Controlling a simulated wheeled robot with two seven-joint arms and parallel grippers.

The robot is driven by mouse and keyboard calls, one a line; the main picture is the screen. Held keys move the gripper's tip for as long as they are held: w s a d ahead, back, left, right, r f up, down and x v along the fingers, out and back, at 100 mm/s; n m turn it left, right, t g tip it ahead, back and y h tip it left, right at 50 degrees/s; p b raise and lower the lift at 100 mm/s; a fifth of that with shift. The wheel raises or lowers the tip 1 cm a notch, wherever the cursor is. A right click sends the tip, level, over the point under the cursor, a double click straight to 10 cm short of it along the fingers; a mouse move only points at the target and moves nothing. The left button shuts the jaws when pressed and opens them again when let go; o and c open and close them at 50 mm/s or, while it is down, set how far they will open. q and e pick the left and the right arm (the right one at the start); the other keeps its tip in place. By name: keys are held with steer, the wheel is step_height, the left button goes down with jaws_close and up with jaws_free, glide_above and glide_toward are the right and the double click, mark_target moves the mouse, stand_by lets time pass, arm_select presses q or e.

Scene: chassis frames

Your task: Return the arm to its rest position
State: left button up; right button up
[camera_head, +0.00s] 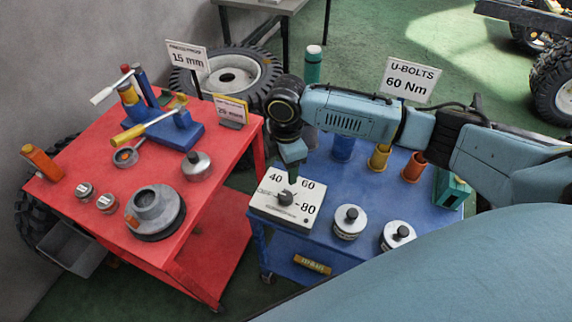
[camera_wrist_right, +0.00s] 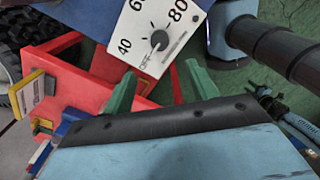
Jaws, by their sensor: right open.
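My right arm (camera_head: 350,112) reaches in from the right across the blue cart. My right gripper (camera_head: 291,165) points down above the white dial box (camera_head: 268,209). In the right wrist view, the two green fingers of my right gripper (camera_wrist_right: 163,85) stand apart with nothing between them. The dial box (camera_wrist_right: 138,30) with its dark knob (camera_wrist_right: 159,39) shows beyond them, and the fingers look clear of the knob. The box carries the marks 40, 60 and 80. I cannot tell exactly where the knob points. My left gripper is not in view.
The blue cart (camera_head: 330,180) holds two weights (camera_head: 349,222), cups (camera_head: 412,167) and bottles near my arm. The "U-BOLTS 60 Nm" sign (camera_head: 408,80) stands close behind it. The red cart (camera_head: 215,190) with tools is at left. Green floor (camera_head: 440,45) lies open behind.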

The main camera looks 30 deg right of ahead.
steer(key=shift+a, duration=0.1)
steer(key=s+a+f+m+t+y, duration=0.25)
steer(key=s+a+m, duration=0.25)
steer(key=s+a, duration=0.55)
steer(key=s+d+m+t+h, duration=0.1)
steer(key=s+d+m+h, duration=0.1)
steer(key=s+d+m, duration=0.9)
step_height(320, 180, down, 29)
steer(key=s+n+g+b, duration=0.1)
steer(key=s+b, duration=0.2)
steer(key=b, duration=0.1)
steer(key=s+d+f+b, duration=0.1)
steer(key=s+f+b, duration=0.1)
steer(key=s+f, duration=0.6)
steer(key=s+d+f+g+b, duration=0.1)
steer(key=s+d+f+b, duration=0.1)
steer(key=s+f, duration=0.6)
step_height(320, 180, down, 2)
steer(key=shift+d+f, duration=0.25)
steer(key=shift+d, duration=0.05)
